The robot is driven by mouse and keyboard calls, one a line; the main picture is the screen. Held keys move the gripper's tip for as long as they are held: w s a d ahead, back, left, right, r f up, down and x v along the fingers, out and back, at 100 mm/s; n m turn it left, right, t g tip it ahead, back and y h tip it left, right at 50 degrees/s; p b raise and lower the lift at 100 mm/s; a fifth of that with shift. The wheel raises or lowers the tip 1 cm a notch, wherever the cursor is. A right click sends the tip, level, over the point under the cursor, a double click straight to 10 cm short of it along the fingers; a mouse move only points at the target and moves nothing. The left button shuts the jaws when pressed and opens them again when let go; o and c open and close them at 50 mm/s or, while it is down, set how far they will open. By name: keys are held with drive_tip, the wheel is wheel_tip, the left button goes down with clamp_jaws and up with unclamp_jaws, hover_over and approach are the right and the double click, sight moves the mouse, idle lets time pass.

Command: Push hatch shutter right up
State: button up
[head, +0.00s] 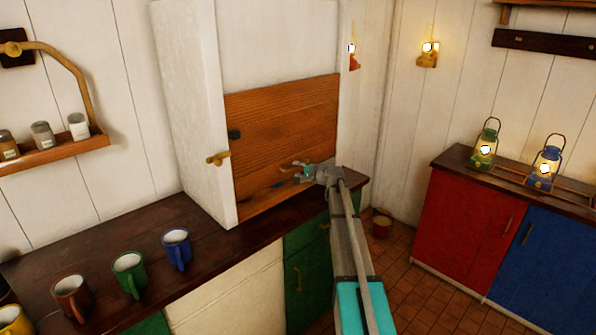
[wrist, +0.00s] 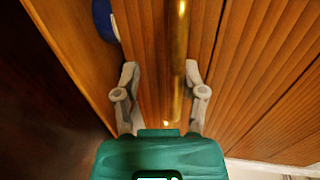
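The hatch shutter (head: 275,125) is a brown plank panel in the white hatch housing. Its lower edge is down by the dark counter, and a white panel shows above it. In the wrist view the shutter's planks (wrist: 255,75) fill most of the picture. A brass bar handle (wrist: 178,50) runs between my two fingers, nearer the right one. My gripper (head: 303,172) is in front of the shutter's lower right part, at the handle (head: 287,168). My gripper's fingers (wrist: 160,88) are spread, with a clear gap on the left of the bar.
A brass knob (head: 218,158) sticks out from the housing's left post. Blue (head: 177,249), green (head: 130,274) and brown (head: 72,297) mugs stand on the counter (head: 150,225) at the left. Red and blue cupboards (head: 465,225) with lanterns stand right. A small pot (head: 381,225) is on the floor.

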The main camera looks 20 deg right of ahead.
drive_tip(key=f+p+v, duration=0.1)
drive_tip(key=p+v, duration=0.2)
drive_tip(key=v, duration=1.1)
drive_tip(key=a+f+n+g+b, duration=0.1)
drive_tip(key=a+f, duration=0.1)
drive_tip(key=a, duration=0.3)
drive_tip(key=shift+s+a+f+n+g+y+b, duration=0.3)
drive_tip(key=shift+s+a+f+n+y, duration=0.05)
drive_tip(key=shift+s+f+n+y, duration=0.05)
